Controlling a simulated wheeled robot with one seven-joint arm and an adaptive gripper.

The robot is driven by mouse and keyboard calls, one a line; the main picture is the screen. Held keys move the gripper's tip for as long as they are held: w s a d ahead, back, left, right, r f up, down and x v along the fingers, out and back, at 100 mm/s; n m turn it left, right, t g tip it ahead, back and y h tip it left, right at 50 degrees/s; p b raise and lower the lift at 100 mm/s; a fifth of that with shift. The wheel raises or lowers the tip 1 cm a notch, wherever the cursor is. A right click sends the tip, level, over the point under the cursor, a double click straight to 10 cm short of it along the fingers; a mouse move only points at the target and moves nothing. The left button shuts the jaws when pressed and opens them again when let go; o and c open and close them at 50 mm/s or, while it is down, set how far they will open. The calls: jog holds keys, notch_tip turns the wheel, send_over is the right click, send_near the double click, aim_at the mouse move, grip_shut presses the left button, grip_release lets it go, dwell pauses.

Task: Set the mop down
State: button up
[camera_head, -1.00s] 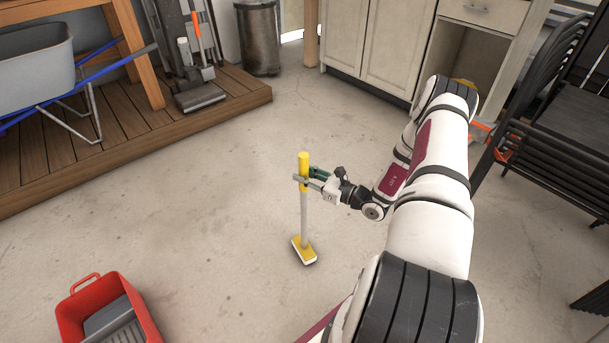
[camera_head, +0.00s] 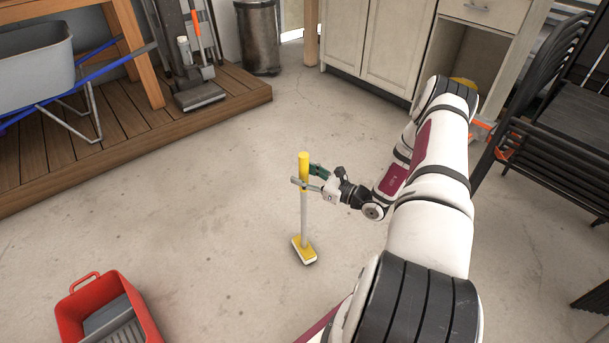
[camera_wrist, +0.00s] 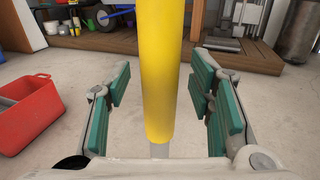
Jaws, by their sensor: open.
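The mop (camera_head: 303,215) stands upright on the concrete floor, with a yellow upper handle, a pale lower pole and a yellow and white head (camera_head: 304,250). My gripper (camera_head: 308,177) is around the yellow part of the handle near its top. In the wrist view, the yellow handle (camera_wrist: 161,70) stands between the green pads of my open gripper (camera_wrist: 161,100), with a gap on both sides. The mop head is hidden in the wrist view.
A red bucket (camera_head: 68,312) stands on the floor at the lower left. A wooden platform (camera_head: 130,122) with a wheelbarrow (camera_head: 35,68) is at the upper left. Stacked black chairs (camera_head: 560,140) are at the right. The floor around the mop is clear.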

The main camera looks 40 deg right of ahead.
jog(key=shift+s, duration=0.1)
jog(key=v, duration=1.1)
jog(key=shift+s+d, duration=0.15)
jog(key=shift+s, duration=0.25)
jog(key=shift+r, duration=0.1)
grip_shut()
dwell(0.8)
